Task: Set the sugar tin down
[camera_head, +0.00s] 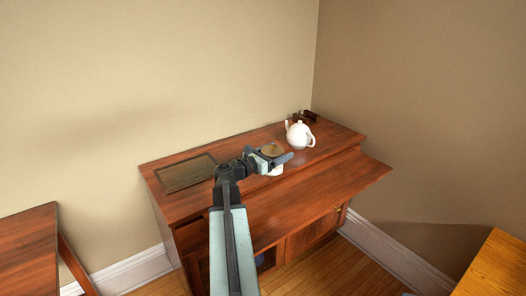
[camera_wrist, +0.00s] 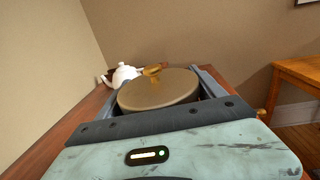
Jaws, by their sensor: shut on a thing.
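The sugar tin is round, with a flat brownish lid and a small golden knob. It shows large in the wrist view (camera_wrist: 158,90) and small in the head view (camera_head: 271,150). My gripper (camera_wrist: 165,85) is shut on the tin, with one finger on each side of it. In the head view my gripper (camera_head: 272,158) is over the top of the wooden cabinet (camera_head: 240,157). The tin's base is mostly hidden, so I cannot tell whether it touches the top.
A white teapot (camera_head: 299,135) stands to the right of the tin, with a small dark object (camera_head: 305,117) behind it. A dark flat panel (camera_head: 187,173) lies on the left of the cabinet top. A wooden leaf (camera_head: 330,190) juts out in front. Walls rise behind and to the right.

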